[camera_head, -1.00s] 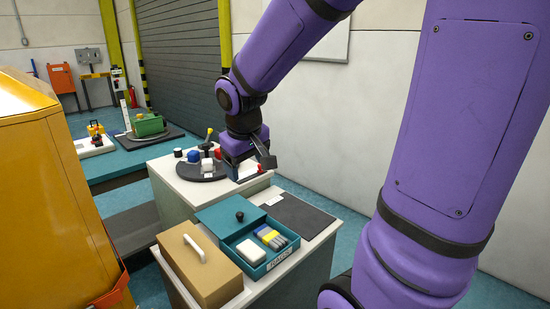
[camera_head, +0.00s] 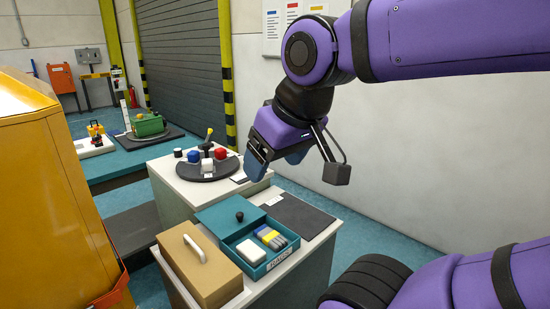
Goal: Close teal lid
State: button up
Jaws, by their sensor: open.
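The teal lid (camera_head: 216,214) with a black knob (camera_head: 239,215) covers the back left part of a teal box (camera_head: 281,259) on the near cabinet. The front right part of the box is uncovered and shows a white block (camera_head: 250,251) and several coloured markers (camera_head: 271,238). My gripper (camera_head: 274,166) is open and empty, high above and behind the lid, to its right in the picture. It touches nothing. The far edge of the lid's fit on the box is too small to judge.
A tan case (camera_head: 198,267) with a white handle stands directly left of the box. A dark mat (camera_head: 298,218) lies behind it on the right. A round black tray (camera_head: 212,171) with coloured knobs sits on the farther cabinet. A yellow cabinet (camera_head: 55,200) stands at left.

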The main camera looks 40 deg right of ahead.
aim_at(225, 219)
jog(key=i+l, duration=0.15)
jog(key=l, duration=0.2)
jog(key=i+l, duration=0.15)
jog(key=l, duration=0.15)
jog(key=i+l, duration=0.1)
jog(key=l, duration=0.25)
jog(key=i+l, duration=0.15)
jog(key=l, duration=0.15)
jog(key=u, duration=0.05)
